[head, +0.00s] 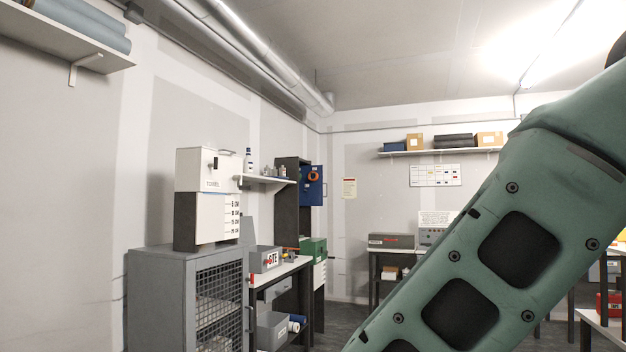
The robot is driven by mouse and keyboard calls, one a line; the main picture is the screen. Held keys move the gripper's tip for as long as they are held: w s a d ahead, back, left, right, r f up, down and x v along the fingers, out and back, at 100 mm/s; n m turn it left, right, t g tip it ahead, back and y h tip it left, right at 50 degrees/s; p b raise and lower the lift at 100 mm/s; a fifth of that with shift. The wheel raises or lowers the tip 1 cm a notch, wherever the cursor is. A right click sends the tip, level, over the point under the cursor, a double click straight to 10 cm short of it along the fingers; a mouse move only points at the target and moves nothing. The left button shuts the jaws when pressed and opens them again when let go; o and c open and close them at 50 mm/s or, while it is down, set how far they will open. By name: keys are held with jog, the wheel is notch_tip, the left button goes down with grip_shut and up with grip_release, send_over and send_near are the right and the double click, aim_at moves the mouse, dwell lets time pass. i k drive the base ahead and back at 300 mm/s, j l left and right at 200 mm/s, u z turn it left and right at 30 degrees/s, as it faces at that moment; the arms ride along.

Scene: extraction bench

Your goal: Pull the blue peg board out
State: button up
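The blue peg board (311,188) stands upright at the far end of the left-hand bench in the head view. It shows as a narrow dark blue panel at the right side of a tall dark grey housing (292,205). An orange ring-shaped item (315,177) and some small things hang on it. A thin light strip, perhaps a handle, runs along its right edge. How far it stands out of the housing I cannot tell. My gripper is out of view; only a green link of my arm fills the right side.
A grey mesh-door cabinet (160,300) with a white box (203,169) on a dark base stands at the near left. Behind it a bench holds a grey bin (265,259) and a green case (313,249). Dark open floor (345,338) shows right of the bench.

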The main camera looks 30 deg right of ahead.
aim_at(310, 193)
jog(key=i+l+z, duration=0.35)
jog(key=i+l, duration=0.15)
jog(key=i, duration=0.25)
jog(key=i+l+z, duration=0.35)
jog(key=i, duration=0.4)
jog(key=i+z, duration=0.35)
jog(key=i, duration=2.5)
jog(key=i+l+u, duration=0.2)
jog(key=i, duration=0.35)
jog(key=i+u, duration=0.25)
jog(key=i, duration=0.35)
jog(key=i+l+u, duration=0.2)
jog(key=i+l, duration=0.15)
jog(key=i, duration=0.2)
jog(key=i+l+u, duration=0.25)
jog(key=i, duration=0.25)
jog(key=l, duration=0.1)
